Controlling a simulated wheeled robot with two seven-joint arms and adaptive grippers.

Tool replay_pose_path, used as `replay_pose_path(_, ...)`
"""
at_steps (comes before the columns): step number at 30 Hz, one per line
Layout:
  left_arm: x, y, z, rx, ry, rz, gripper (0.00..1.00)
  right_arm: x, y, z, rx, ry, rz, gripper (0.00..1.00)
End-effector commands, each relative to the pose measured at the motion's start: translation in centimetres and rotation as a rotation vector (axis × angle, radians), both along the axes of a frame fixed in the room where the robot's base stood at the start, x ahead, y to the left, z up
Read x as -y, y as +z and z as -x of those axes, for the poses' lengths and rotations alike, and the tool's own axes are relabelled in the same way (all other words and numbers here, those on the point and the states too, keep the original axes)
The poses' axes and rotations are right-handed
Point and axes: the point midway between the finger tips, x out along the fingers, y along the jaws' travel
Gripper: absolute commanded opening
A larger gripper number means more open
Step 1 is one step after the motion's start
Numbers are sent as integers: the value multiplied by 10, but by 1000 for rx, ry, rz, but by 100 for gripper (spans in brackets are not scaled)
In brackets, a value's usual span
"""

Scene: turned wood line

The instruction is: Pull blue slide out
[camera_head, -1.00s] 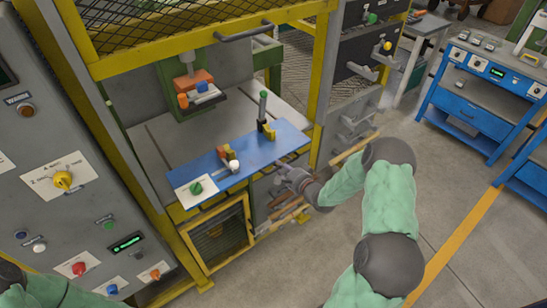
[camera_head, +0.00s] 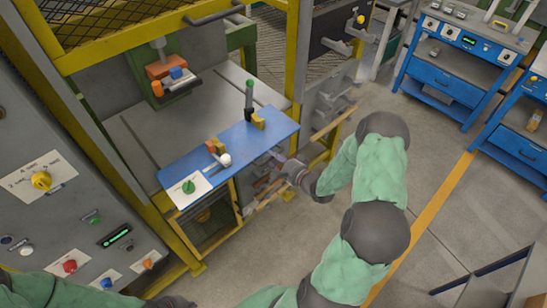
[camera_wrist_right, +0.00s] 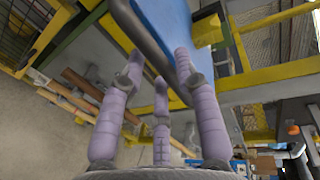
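The blue slide (camera_head: 232,149) is a flat blue plate jutting from the front of the press bay, with a dark bar handle (camera_wrist_right: 152,45) along its outer edge. It carries a white card with a green knob (camera_head: 188,187), a white ball knob, small orange and yellow blocks, and an upright green-tipped handle. My right gripper (camera_head: 282,165) is at the slide's right front edge.
A grey control panel (camera_head: 60,215) with knobs and buttons stands at left. Blue workbenches (camera_head: 445,80) stand at right. The floor before the slide is open.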

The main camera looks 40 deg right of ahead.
Motion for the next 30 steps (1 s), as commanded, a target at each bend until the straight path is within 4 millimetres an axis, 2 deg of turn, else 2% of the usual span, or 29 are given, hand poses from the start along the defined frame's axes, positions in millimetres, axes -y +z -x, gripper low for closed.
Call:
replay_pose_path(7,0,0,0,0,0,0,0,1,2,0,3,0,3,32)
replay_pose_path(11,0,0,0,0,0,0,0,3,4,10,4,-2,3,32)
replay_pose_path(24,0,0,0,0,0,0,0,10,20,90,3,-6,3,32)
replay_pose_path(30,0,0,0,0,0,0,0,11,24,111,2,-4,2,32)
